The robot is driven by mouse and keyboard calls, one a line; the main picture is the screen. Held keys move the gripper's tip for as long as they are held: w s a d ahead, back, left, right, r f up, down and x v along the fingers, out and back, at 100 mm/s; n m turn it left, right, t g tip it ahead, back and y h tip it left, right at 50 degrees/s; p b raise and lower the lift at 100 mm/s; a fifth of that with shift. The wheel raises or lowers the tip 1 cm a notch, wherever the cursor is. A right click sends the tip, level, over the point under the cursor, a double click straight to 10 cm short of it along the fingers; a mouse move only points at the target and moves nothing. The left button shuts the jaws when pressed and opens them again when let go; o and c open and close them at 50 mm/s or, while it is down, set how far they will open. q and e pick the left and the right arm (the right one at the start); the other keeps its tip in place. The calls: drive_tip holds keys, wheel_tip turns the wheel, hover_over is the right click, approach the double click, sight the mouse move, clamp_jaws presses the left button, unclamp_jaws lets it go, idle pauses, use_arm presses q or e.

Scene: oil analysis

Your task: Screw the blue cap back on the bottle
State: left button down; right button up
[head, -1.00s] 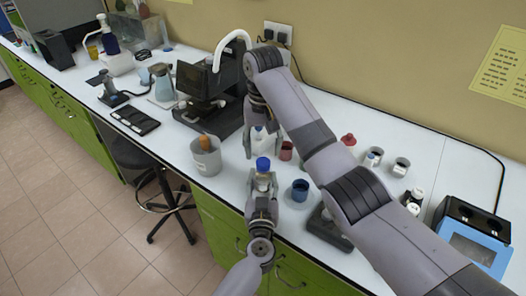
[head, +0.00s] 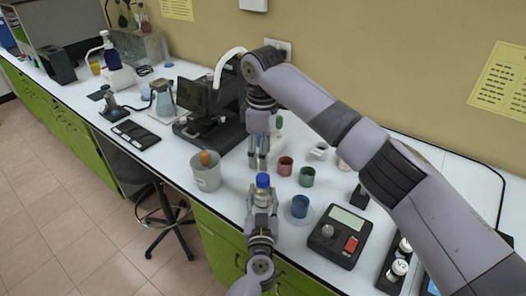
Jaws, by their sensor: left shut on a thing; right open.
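The blue cap (head: 263,180) sits on top of a small clear bottle (head: 262,198) near the front edge of the bench. My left gripper (head: 262,203) is shut around the bottle's body from the front and hides part of it. The bottle stands upright. My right gripper (head: 258,163) points down just behind and above the blue cap, open, with nothing seen between its fingers. It appears apart from the cap. I cannot tell how tightly the cap sits.
A blue cup (head: 300,207) stands on a pale dish right of the bottle. Red (head: 285,166) and green (head: 307,176) cups stand behind it. A balance (head: 340,236) is at the right, a grey beaker (head: 207,174) at the left. A dark instrument (head: 207,115) stands farther back.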

sight(263, 177)
drive_tip(key=shift+n, duration=0.4)
drive_tip(key=shift+f, duration=4)
drive_tip(key=shift+c, duration=0.3)
clamp_jaws()
drive_tip(key=shift+o, duration=1.2)
unclamp_jaws()
